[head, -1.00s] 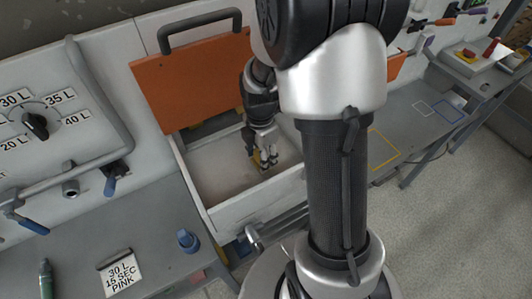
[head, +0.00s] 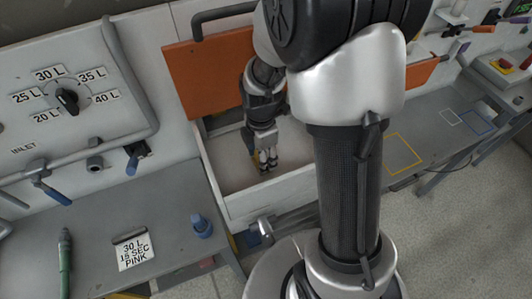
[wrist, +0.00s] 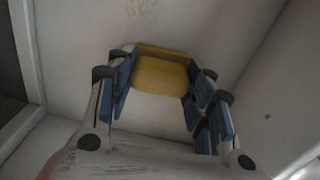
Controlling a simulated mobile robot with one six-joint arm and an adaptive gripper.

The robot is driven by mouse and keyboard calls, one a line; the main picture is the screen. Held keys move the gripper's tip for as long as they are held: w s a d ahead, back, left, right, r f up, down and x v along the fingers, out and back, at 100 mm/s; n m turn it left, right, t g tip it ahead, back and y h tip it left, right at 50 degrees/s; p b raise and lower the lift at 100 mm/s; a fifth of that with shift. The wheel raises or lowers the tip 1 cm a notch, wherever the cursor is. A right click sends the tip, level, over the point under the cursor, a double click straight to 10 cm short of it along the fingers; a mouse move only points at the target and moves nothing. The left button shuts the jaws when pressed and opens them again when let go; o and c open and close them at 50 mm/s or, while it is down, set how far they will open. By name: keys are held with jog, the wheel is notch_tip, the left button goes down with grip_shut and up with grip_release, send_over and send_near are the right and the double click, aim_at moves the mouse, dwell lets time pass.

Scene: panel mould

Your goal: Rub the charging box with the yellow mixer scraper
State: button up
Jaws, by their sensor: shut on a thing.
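My gripper (head: 267,163) reaches down into the open charging box (head: 272,195), a white-walled box with its orange lid (head: 205,80) raised behind it. In the wrist view my gripper (wrist: 165,95) is shut on the yellow mixer scraper (wrist: 162,77), whose yellow part shows between the blue finger pads. Pale inner walls of the box surround it in that view. The scraper's far edge is close to a wall surface, but I cannot tell whether they touch. In the head view the fingers mostly hide the scraper.
Left of the box is a grey bench with a blue object (head: 202,227), a label card (head: 133,252) and a green tool (head: 65,262). A dial panel (head: 68,100) is behind it. Right is a bench with yellow and blue outlines (head: 404,152).

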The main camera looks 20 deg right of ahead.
jog(key=shift+a+f, duration=0.1)
jog(key=shift+a, duration=1.45)
jog(key=shift+w, duration=0.75)
jog(key=shift+s+d+f, duration=0.1)
jog(key=shift+d, duration=1.85)
jog(key=shift+d+r+p, duration=0.2)
jog(key=shift+d+p, duration=0.35)
jog(key=shift+d, duration=2.8)
jog(key=shift+w+f, duration=0.15)
jog(key=shift+w, duration=0.65)
jog(key=shift+a, duration=1.8)
jog(key=shift+s+a, duration=0.1)
jog(key=shift+a, duration=3.4)
